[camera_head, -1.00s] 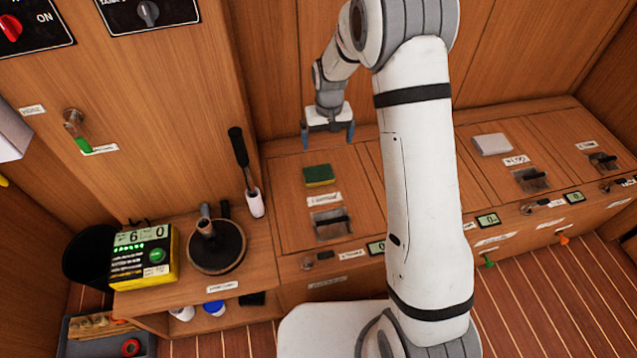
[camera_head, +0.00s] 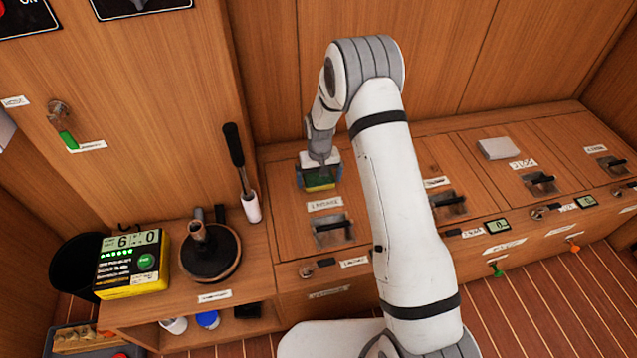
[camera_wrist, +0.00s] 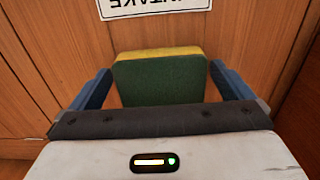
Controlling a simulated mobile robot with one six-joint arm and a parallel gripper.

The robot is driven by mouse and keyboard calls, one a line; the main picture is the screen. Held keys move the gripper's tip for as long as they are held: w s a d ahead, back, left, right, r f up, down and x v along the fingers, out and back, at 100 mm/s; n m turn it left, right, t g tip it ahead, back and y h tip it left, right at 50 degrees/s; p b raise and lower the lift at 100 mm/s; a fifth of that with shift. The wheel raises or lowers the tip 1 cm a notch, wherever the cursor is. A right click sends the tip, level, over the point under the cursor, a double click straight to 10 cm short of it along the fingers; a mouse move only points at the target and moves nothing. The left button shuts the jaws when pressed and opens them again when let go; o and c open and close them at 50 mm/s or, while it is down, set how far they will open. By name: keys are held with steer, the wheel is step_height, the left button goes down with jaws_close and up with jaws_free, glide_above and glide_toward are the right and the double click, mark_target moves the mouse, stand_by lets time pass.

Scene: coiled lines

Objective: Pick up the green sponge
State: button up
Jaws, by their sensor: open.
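The green sponge (camera_head: 321,182) has a yellow layer and lies on a wooden hatch lid of the bench, behind a paper label. My gripper (camera_head: 319,179) is right over the sponge and hides part of it in the head view. In the wrist view the sponge (camera_wrist: 160,80) shows its green face, with its yellow side at the far edge. The blue fingers of my gripper (camera_wrist: 160,92) stand open, one on each side of the sponge, with a gap to it on both sides.
A label (camera_head: 325,204) and a recessed latch (camera_head: 333,229) lie in front of the sponge. To the left are a brush with a dark handle (camera_head: 236,150), a round dark pot (camera_head: 210,255) and a yellow meter (camera_head: 132,264). A white pad (camera_head: 498,148) lies farther right.

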mark_target(319, 179)
steer(key=shift+f, duration=0.1)
steer(key=shift+c, duration=0.2)
steer(key=c, duration=0.8)
step_height(319, 179, up, 10)
steer(key=p, duration=0.3)
